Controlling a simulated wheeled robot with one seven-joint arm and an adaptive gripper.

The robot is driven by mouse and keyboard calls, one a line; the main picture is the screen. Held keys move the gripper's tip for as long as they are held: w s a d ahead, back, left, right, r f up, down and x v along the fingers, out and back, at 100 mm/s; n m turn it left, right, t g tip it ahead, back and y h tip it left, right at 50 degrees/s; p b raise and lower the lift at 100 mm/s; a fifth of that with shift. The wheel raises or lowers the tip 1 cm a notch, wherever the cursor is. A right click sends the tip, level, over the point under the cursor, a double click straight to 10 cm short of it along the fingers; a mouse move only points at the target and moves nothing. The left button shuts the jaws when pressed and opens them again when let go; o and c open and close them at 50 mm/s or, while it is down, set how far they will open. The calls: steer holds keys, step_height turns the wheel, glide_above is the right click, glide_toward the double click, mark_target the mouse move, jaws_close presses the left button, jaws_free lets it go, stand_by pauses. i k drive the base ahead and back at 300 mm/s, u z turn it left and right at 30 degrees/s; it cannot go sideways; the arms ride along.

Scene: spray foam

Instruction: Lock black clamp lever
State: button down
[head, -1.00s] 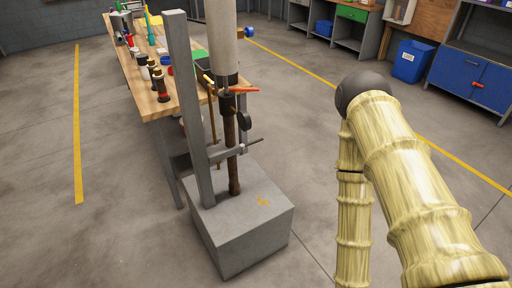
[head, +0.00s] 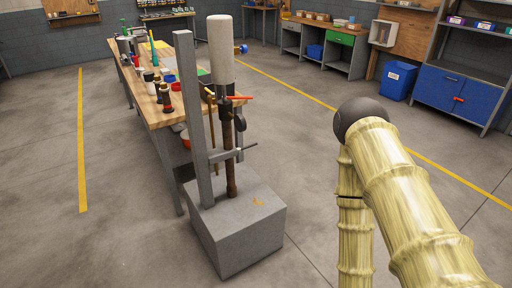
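A grey metal post (head: 191,120) rises from a grey block (head: 240,238). Beside it stands an upright assembly with a pale cylinder (head: 222,50) on top and a brown rusty pipe (head: 230,165) below. A small black part (head: 239,124), which looks like the clamp lever, sits at the right side of the pipe; its exact position is too small to tell. An orange-red lever (head: 236,97) sticks out to the right above it. A grey clamp arm (head: 226,155) with a thin bar joins post and pipe. My gripper is not in view; only my arm's links show at right.
A wooden workbench (head: 155,107) with bottles and tools stands behind and left of the post. A blue bin (head: 398,80) and a blue cabinet (head: 459,92) stand at the back right. The concrete floor between the block and my arm is clear.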

mark_target(239, 149)
steer(key=u, duration=0.25)
steer(key=i, duration=1.25)
steer(key=z, duration=0.45)
